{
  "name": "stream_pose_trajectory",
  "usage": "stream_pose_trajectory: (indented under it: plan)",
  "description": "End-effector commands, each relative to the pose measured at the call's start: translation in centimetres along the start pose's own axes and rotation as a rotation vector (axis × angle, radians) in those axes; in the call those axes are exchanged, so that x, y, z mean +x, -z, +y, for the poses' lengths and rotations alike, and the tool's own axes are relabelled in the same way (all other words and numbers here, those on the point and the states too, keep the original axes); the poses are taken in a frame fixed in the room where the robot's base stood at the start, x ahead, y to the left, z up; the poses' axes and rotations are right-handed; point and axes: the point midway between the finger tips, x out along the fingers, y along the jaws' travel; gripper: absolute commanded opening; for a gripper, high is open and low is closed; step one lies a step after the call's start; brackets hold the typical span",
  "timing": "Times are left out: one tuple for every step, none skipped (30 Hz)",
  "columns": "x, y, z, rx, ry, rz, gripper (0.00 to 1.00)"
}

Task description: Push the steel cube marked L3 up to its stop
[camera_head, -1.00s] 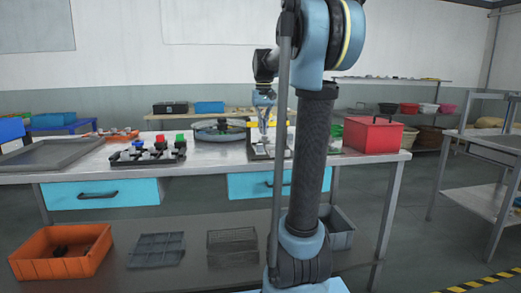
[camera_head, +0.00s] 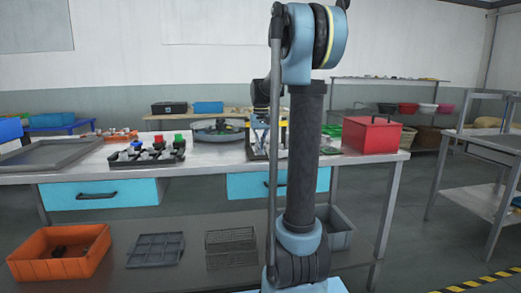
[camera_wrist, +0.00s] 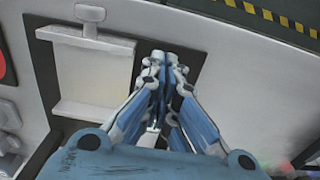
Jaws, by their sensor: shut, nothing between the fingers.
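My gripper (camera_wrist: 165,62) is shut and empty in the wrist view, its fingertips together over a dark-framed fixture (camera_wrist: 197,66). Inside the frame lies a pale rectangular plate (camera_wrist: 95,85), left of the fingertips. A pale T-shaped piece (camera_wrist: 88,14) stands at the top of the frame. I cannot make out a cube marked L3 or its stop; the fingers may hide part of the fixture. In the head view my gripper (camera_head: 258,140) is over the steel bench (camera_head: 215,158), partly behind my arm. Whether the fingertips touch anything cannot be told.
On the bench, a black rack with coloured parts (camera_head: 150,155) stands left and a round glass-lidded dish (camera_head: 218,128) stands behind. A red box (camera_head: 372,135) is at the right end, a grey tray (camera_head: 45,155) at the far left. Bare bench lies in front of the dish.

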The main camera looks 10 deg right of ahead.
Motion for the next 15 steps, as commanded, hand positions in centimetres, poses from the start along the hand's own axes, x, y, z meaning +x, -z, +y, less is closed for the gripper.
stream_pose_trajectory:
  plan:
    - [-0.01,0.44,0.0,0.0,0.0,0.0,0.0]
    - [-0.01,0.61,0.0,0.0,0.0,0.0,0.0]
    - [-0.01,0.8,0.0,0.0,0.0,0.0,0.0]
    - [-0.01,0.92,0.0,0.0,0.0,0.0,0.0]
    - [-0.01,1.02,0.0,0.0,0.0,0.0,0.0]
    - [-0.01,1.12,0.0,0.0,0.0,0.0,0.0]
    - [-0.01,1.17,0.0,0.0,0.0,0.0,0.0]
    - [-0.01,1.21,0.0,0.0,0.0,0.0,0.0]
    - [-0.01,1.23,0.0,0.0,0.0,0.0,0.0]
    - [-0.01,1.24,0.01,0.0,0.0,0.0,0.0]
    - [-0.01,1.24,0.01,0.0,0.0,0.0,0.0]
    - [-0.01,1.23,0.01,0.0,0.0,0.0,0.0]
    - [-0.02,1.23,0.01,0.0,0.0,0.0,0.0]
    - [-0.02,1.23,0.01,0.0,0.0,0.0,0.0]
    - [-0.02,1.23,0.01,0.0,0.0,0.0,0.0]
